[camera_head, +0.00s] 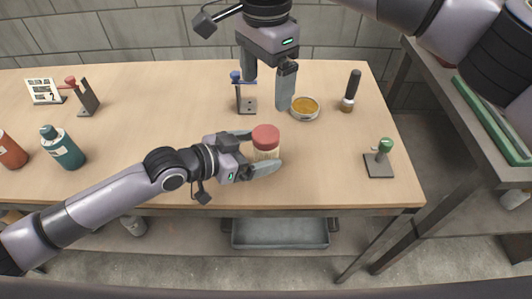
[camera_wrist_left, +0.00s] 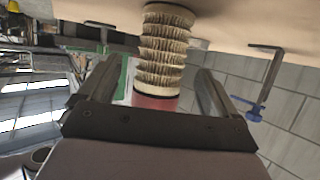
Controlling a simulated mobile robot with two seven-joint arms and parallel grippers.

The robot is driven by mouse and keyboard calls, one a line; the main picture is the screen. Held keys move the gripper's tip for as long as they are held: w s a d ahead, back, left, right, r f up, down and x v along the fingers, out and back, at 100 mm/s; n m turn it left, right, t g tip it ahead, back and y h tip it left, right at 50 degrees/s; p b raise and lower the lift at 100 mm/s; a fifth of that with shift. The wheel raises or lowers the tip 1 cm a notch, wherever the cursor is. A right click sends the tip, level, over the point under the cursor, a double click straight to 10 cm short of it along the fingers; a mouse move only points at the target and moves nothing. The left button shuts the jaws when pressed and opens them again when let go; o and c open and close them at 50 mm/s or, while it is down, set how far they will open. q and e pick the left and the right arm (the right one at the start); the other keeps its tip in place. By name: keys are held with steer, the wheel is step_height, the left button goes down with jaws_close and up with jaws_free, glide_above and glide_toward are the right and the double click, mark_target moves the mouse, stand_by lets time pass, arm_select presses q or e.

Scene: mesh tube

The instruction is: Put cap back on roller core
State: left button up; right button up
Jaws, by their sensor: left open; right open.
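The roller core (camera_head: 266,154) stands upright near the front edge of the table. In the left wrist view, it is a beige, ridged cylinder (camera_wrist_left: 163,50), seen upside down. A red cap (camera_head: 265,132) is at its upper end; it also shows in the left wrist view (camera_wrist_left: 155,101). I cannot tell whether the cap is fully seated. My left gripper (camera_head: 265,150) is open, its fingers on either side of the core, with gaps visible in the wrist view. My right gripper (camera_head: 268,90) is open and empty, behind the core, pointing down.
A blue-handled clamp (camera_head: 246,101) and a round tin with amber contents (camera_head: 305,107) are close to my right gripper. A black-handled brush (camera_head: 351,90) and green-handled clamp (camera_head: 380,160) stand right. A teal bottle (camera_head: 63,148) and red-handled clamp (camera_head: 85,97) are left.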

mark_target(255, 151)
arm_select(q)
steer(key=shift+v, duration=2.1)
steer(key=shift+a, duration=0.1)
